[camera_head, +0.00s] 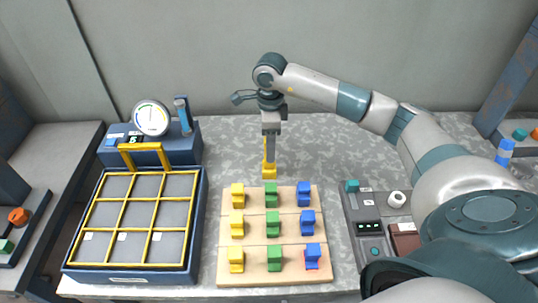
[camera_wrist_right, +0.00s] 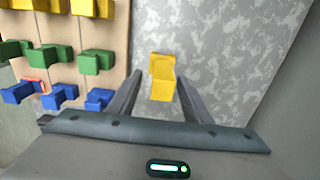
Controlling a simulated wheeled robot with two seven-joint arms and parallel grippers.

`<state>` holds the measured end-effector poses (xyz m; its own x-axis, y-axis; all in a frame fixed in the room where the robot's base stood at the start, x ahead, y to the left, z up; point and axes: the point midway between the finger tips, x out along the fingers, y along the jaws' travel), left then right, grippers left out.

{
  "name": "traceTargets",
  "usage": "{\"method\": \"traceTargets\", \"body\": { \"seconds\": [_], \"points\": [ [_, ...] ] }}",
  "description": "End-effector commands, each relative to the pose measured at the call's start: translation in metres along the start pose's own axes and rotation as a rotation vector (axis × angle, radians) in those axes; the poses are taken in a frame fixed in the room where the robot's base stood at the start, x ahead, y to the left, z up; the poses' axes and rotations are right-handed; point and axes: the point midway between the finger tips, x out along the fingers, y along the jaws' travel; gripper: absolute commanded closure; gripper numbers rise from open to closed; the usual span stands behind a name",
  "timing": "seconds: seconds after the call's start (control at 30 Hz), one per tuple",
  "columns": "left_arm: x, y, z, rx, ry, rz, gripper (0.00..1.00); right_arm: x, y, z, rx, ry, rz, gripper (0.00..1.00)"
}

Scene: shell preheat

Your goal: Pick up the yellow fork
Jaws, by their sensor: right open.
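A yellow block-like piece (camera_head: 268,171), which I take for the yellow fork, stands by itself on the grey speckled table behind the wooden boards. In the right wrist view the yellow piece (camera_wrist_right: 162,77) lies in the gap ahead of my fingers, apart from the other pieces. My right gripper (camera_head: 269,150) points down right over it. In the wrist view its two fingers (camera_wrist_right: 158,98) are spread, one on each side of the piece, with clear gaps. Its exact height over the table is hard to tell. My left gripper is not in view.
Wooden boards (camera_head: 244,272) in front hold rows of yellow, green and blue pieces; one blue piece (camera_head: 312,252) has a red outline. A blue tray with a yellow grid (camera_head: 66,268) stands left, a gauge (camera_head: 151,118) behind it. A control box (camera_head: 368,228) stands right.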

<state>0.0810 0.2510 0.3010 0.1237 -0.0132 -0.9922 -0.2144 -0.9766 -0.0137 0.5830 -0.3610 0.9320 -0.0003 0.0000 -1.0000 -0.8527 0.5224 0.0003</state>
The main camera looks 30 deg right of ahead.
Motion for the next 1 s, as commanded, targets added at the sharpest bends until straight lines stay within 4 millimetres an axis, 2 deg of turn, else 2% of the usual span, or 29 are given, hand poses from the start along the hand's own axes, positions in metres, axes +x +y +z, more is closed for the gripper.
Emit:
{"method": "traceTargets", "body": {
  "seconds": [0.13,0.57,0.8,1.0],
  "points": [
    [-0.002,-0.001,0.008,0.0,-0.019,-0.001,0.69,0.006,0.0,0.0,0.001,0.0,0.001,0.55],
    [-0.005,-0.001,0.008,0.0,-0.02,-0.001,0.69,0.01,0.0,0.0,0.001,0.0,0.002,0.55],
    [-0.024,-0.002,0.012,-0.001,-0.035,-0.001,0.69,0.033,-0.002,0.003,0.001,0.001,0.004,0.55],
    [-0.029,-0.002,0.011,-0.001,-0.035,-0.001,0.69,0.055,-0.002,0.003,0.001,0.001,0.002,0.55]
  ]
}}
